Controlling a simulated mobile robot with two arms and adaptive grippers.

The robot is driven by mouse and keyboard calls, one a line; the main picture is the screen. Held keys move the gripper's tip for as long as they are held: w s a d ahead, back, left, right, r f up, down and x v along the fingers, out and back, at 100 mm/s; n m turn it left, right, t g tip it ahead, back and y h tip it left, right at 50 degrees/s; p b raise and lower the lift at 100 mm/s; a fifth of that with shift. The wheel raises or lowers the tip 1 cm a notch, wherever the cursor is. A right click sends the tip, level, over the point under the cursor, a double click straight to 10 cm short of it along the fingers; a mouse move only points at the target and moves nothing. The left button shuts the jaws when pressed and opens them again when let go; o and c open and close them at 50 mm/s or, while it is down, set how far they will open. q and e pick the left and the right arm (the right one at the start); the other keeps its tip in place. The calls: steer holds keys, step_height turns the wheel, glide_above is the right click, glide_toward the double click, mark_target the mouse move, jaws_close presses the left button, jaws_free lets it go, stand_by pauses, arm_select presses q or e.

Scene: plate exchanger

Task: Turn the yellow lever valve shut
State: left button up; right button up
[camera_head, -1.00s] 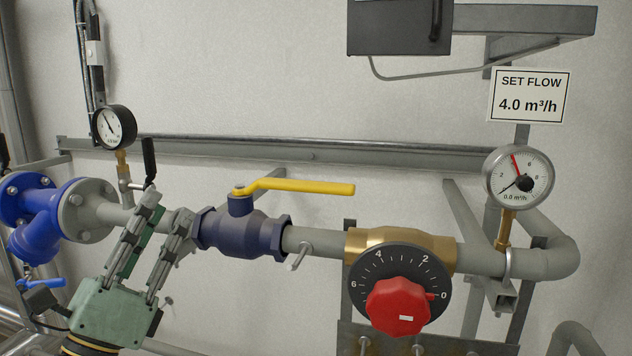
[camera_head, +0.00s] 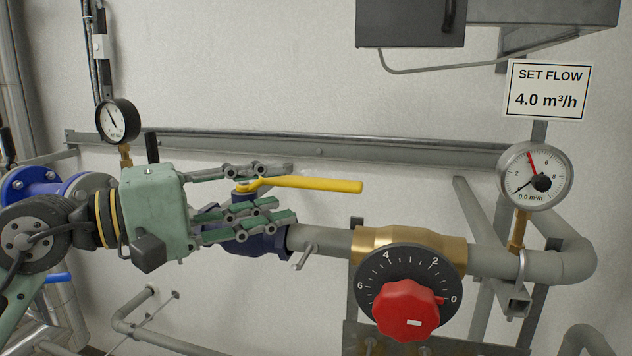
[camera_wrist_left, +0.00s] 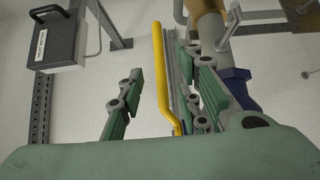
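The yellow lever (camera_head: 318,184) sits on top of the dark blue valve body (camera_head: 268,242) and points right, along the pipe. My left gripper (camera_head: 288,190) comes in from the left, with one finger behind and above the lever's pivot end and the others in front of the valve body, partly hiding it. The fingers are spread and the gripper is open. In the left wrist view the lever (camera_wrist_left: 160,75) runs between the fingers, close to the right-hand ones and with a clear gap to the left-hand finger (camera_wrist_left: 122,105). My right gripper is not in view.
A red knob (camera_head: 405,312) with a numbered dial is on the brass valve (camera_head: 440,250) to the right. A flow gauge (camera_head: 533,177) reads near 0 beneath a "SET FLOW 4.0 m³/h" sign (camera_head: 546,90). A pressure gauge (camera_head: 118,120) stands at left. A grey rail (camera_head: 330,153) runs behind.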

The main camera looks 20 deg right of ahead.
mark_target(304, 186)
arm_select(q)
steer(key=shift+d+r+p, duration=0.15)
steer(key=shift+d+p, duration=0.15)
steer(key=shift+d, duration=0.2)
steer(key=d+p, duration=0.1)
steer(key=d, duration=0.2)
steer(key=w+d+p, duration=0.1)
steer(key=d+p, duration=0.1)
steer(key=d, duration=0.1)
steer(key=shift+w+d, duration=0.15)
steer(key=shift+d, duration=0.15)
steer(key=shift+f, duration=0.2)
steer(key=shift+c, duration=0.5)
jaws_close()
